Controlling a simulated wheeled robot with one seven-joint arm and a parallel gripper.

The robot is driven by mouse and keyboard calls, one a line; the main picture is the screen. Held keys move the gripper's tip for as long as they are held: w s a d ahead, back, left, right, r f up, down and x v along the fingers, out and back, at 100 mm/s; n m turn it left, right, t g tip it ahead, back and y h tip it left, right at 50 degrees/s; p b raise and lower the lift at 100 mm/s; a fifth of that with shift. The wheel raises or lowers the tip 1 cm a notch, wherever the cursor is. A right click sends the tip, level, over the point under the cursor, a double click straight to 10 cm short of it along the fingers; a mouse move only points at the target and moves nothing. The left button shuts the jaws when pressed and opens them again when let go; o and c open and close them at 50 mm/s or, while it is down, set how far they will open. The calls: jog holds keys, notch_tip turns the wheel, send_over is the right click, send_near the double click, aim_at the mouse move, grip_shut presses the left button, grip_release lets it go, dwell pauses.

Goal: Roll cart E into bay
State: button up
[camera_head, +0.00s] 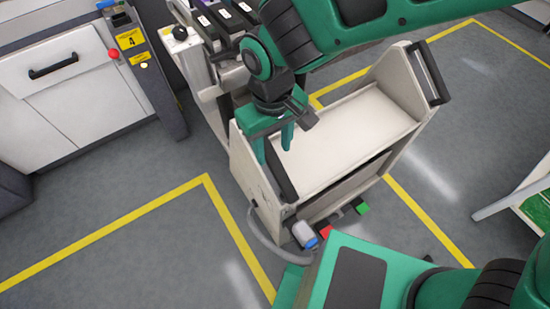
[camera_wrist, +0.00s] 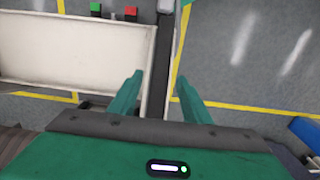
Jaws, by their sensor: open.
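A pale cart (camera_head: 345,128) with a flat tray top stands on the grey floor at the middle of the head view. I cannot read a letter on it. A dark handle bar (camera_head: 281,176) runs along its near left end, and another dark handle (camera_head: 432,72) is on its far right end. My gripper (camera_head: 273,156) is above the near end, fingers pointing down and open. In the wrist view, the dark bar (camera_wrist: 163,50) passes between the spread fingers of my gripper (camera_wrist: 160,77). Contact cannot be told. A red pedal (camera_head: 325,232) and a green pedal (camera_head: 362,208) sit low on the cart.
Yellow floor lines (camera_head: 206,182) mark areas left and right of the cart. A white cabinet (camera_head: 70,95) and a post with a yellow sign (camera_head: 131,40) stand at left. A grey hose with a blue-tipped connector (camera_head: 305,234) hangs at the cart's near end. Open floor lies at left front.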

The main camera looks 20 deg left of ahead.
aim_at(274, 159)
notch_tip(274, 159, down, 7)
jog(key=shift+r, duration=0.15)
jog(key=shift+c, duration=0.6)
grip_shut()
